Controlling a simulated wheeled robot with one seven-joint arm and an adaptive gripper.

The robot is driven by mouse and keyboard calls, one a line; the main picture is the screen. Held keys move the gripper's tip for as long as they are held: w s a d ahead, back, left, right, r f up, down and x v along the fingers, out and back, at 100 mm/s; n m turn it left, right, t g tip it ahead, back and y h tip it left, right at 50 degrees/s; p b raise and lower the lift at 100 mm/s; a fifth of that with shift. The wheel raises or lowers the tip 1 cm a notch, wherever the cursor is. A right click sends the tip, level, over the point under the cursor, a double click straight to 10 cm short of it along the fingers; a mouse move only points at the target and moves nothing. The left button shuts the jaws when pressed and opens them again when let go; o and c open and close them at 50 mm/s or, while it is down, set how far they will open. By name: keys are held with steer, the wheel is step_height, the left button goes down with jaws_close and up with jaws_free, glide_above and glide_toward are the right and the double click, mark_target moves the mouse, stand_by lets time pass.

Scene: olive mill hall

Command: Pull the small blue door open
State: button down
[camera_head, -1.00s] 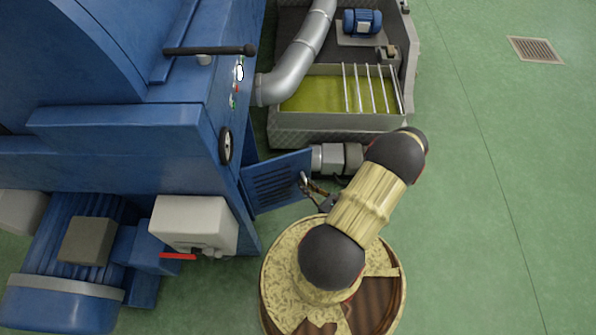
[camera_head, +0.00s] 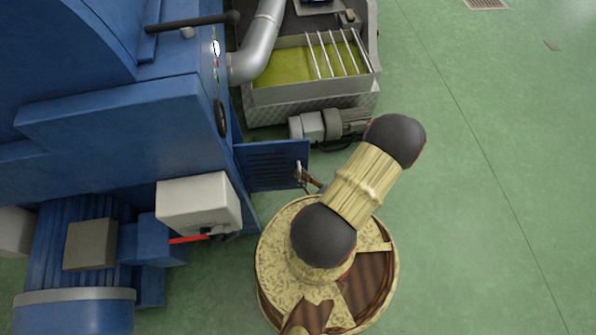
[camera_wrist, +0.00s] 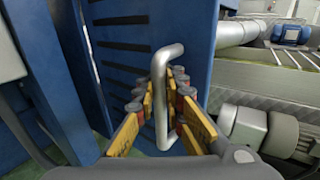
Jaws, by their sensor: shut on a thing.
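The small blue door (camera_head: 270,166) with dark louvre slots stands swung out from the side of the blue machine in the head view. In the wrist view the door (camera_wrist: 119,50) fills the upper middle, with a pale metal bar handle (camera_wrist: 160,95) on it. My gripper (camera_wrist: 162,97) has its yellow fingers on both sides of the handle and is shut on it. In the head view my gripper (camera_head: 310,180) is small and partly hidden by my arm, at the door's outer edge.
A grey motor (camera_head: 328,124) and a metal tank (camera_head: 300,100) of yellow-green liquid stand behind the door. A white box (camera_head: 198,203) with a red lever (camera_head: 188,239) is on the left.

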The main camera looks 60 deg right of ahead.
steer(key=shift+s+d, duration=0.15)
steer(key=shift+d, duration=0.4)
steer(key=c, duration=2.2)
jaws_free()
steer(key=shift+s, duration=0.1)
steer(key=o, duration=0.3)
steer(key=shift+a, duration=0.25)
steer(key=shift+a, duration=0.1)
steer(key=v, duration=1.1)
steer(key=shift+s, duration=0.4)
